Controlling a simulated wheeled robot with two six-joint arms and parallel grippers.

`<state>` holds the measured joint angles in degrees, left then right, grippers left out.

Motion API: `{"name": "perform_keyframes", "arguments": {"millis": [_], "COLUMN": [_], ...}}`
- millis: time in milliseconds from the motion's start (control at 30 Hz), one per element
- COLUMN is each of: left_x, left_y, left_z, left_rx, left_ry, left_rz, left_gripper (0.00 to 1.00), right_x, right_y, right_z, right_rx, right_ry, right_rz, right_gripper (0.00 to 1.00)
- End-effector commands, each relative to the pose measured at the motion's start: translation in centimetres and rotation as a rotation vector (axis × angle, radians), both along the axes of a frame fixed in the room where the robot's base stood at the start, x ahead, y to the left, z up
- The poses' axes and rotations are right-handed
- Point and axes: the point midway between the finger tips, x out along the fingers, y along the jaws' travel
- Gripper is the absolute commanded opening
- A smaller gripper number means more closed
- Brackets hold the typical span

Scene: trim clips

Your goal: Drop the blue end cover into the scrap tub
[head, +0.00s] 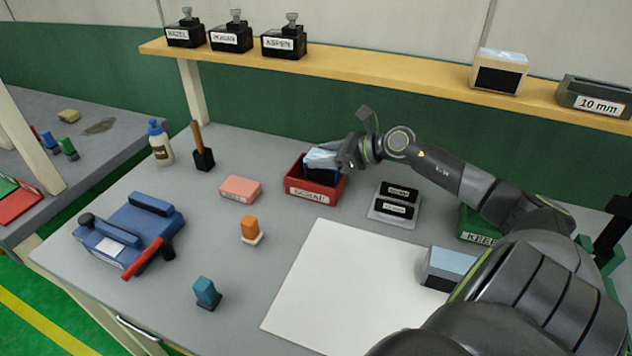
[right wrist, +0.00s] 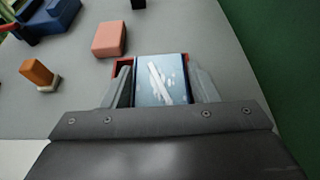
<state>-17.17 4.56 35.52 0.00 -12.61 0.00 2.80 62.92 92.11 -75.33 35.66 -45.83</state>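The blue end cover (head: 322,158), a box with a light blue, white-streaked top and darker blue side, is at the mouth of the red scrap tub (head: 312,196). In the right wrist view the end cover (right wrist: 161,82) sits between the two fingers of my right gripper (right wrist: 161,88), which appear to close on its sides. My right gripper (head: 343,155) reaches over the tub from the right in the head view. The tub's red rim (right wrist: 118,68) shows behind the cover; its inside is mostly hidden. My left gripper is not in view.
A pink block (head: 240,188) lies left of the tub; a tray with black clips (head: 394,204) stands right. An orange block (head: 251,228), teal block (head: 207,292) and blue fixture (head: 128,235) are nearer. A blue-topped box (head: 448,268) sits beside the white sheet (head: 345,290). A shelf (head: 400,85) runs behind.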

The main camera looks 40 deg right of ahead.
Motion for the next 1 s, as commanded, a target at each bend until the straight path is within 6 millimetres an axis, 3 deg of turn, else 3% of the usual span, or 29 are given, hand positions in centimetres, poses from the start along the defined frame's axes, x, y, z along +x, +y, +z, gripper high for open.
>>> {"name": "perform_keyframes", "arguments": {"millis": [167, 533, 1000], "left_x": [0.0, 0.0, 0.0], "left_y": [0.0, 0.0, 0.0], "left_z": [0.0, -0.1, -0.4], "left_rx": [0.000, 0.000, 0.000], "left_ry": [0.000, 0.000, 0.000], "left_rz": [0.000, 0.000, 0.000], "left_gripper": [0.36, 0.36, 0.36], "right_x": [0.0, -0.4, -4.0], "right_y": [0.0, -0.2, -2.1], "right_z": [0.0, 0.1, 1.8], "right_rx": [0.000, -0.001, -0.004], "right_ry": [-0.001, 0.001, 0.004], "right_rz": [0.000, 0.001, 0.001], "right_gripper": [0.76, 0.76, 0.76]}}
